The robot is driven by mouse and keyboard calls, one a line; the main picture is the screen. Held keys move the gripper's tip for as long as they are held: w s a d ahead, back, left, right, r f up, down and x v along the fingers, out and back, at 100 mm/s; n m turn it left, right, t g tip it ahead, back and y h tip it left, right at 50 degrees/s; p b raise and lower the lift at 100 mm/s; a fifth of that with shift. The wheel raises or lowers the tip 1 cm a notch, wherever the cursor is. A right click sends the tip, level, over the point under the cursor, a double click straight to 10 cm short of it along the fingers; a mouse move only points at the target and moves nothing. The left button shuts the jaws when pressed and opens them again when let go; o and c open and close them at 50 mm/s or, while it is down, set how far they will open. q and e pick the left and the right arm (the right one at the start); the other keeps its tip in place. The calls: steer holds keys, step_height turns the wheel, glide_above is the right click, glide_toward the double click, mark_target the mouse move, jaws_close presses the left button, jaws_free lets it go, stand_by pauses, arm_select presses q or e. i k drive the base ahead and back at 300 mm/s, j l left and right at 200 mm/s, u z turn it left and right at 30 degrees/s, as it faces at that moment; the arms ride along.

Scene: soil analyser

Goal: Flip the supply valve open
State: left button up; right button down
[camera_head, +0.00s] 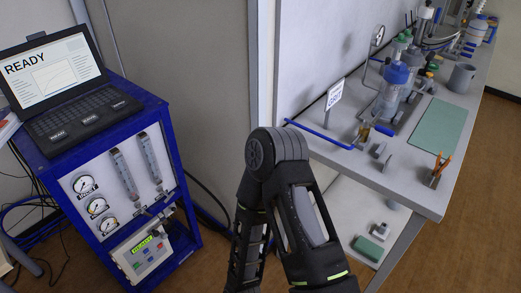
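A long blue lever (318,133) lies near the left end of the grey bench, low and roughly level, under a small white sign (334,95) on a post. The sign's lettering is too small to read surely; the lever looks like the supply valve's handle. One of my dark arms, bent at the elbow, rises in the middle foreground, in front of the bench's near left end. Neither gripper is in view, and nothing touches the lever.
A blue cabinet (187,225) with gauges and flow tubes stands at left, under a laptop (65,90) showing READY. The bench (400,180) holds a gauge (378,36), blue-topped glassware (392,88), a green mat (432,128) and a grey mug (461,78). The floor at right is clear.

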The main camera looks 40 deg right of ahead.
mark_target(366, 123)
steer(key=z, duration=0.4)
steer(key=l+z, duration=0.1)
steer(key=z, duration=0.7)
steer(key=l+z, duration=0.1)
steer(key=z, duration=0.7)
steer(key=i+l, duration=0.05)
